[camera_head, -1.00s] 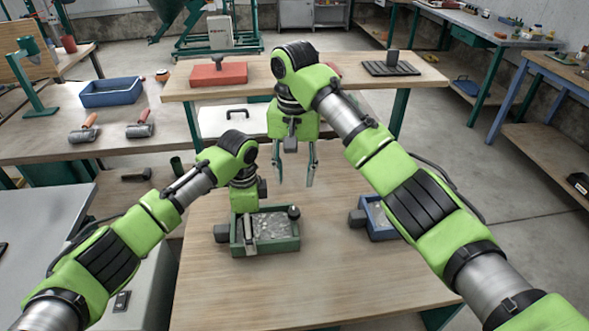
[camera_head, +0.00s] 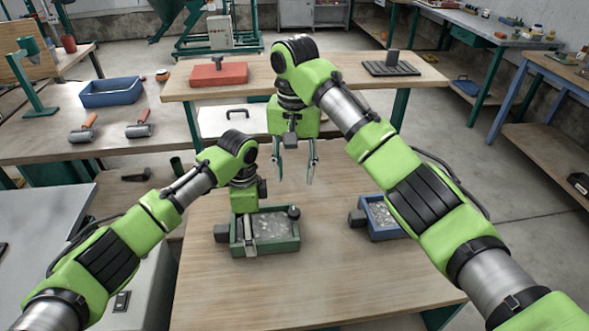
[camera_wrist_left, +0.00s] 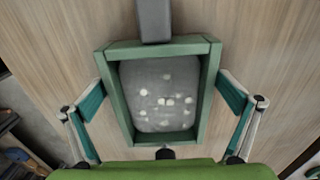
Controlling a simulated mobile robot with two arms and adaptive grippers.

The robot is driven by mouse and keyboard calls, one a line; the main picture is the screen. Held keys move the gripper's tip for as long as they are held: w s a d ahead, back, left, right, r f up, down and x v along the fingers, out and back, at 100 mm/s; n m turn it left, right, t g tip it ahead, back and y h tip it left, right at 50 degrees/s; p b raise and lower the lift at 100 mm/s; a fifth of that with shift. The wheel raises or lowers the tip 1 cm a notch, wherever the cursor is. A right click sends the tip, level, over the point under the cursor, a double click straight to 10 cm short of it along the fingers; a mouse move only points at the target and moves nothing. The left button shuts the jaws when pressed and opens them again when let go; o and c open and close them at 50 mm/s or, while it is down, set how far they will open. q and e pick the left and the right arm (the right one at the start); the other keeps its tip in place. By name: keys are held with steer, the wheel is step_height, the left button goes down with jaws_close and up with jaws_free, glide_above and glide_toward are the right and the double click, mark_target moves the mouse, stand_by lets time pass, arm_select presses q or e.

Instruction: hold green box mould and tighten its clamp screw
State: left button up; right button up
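The green box mould (camera_head: 266,248) stands on the wooden table, holding grey material with pale pieces. In the left wrist view, the green box mould (camera_wrist_left: 117,105) has a grey block at its far end and a dark knob (camera_wrist_left: 165,153) at its near end. The clamp screw itself is not clear; a dark knob (camera_head: 294,212) shows at the box's right end. My right gripper (camera_head: 296,182) is open and empty, above and behind the box.
A blue box mould (camera_head: 385,230) stands to the right, partly behind my right arm. A raised wooden shelf behind holds a red block (camera_head: 219,73) and a dark ribbed plate (camera_head: 391,68). A blue tray (camera_head: 111,92) and two rollers lie on the left table. The table's front is clear.

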arm_select(q)
steer(key=shift+r, duration=0.1)
step_height(320, 180, up, 12)
stand_by(0.4)
step_height(320, 180, up, 7)
steer(key=p, duration=0.8)
steer(key=shift+p, duration=0.35)
stand_by(0.3)
stand_by(0.4)
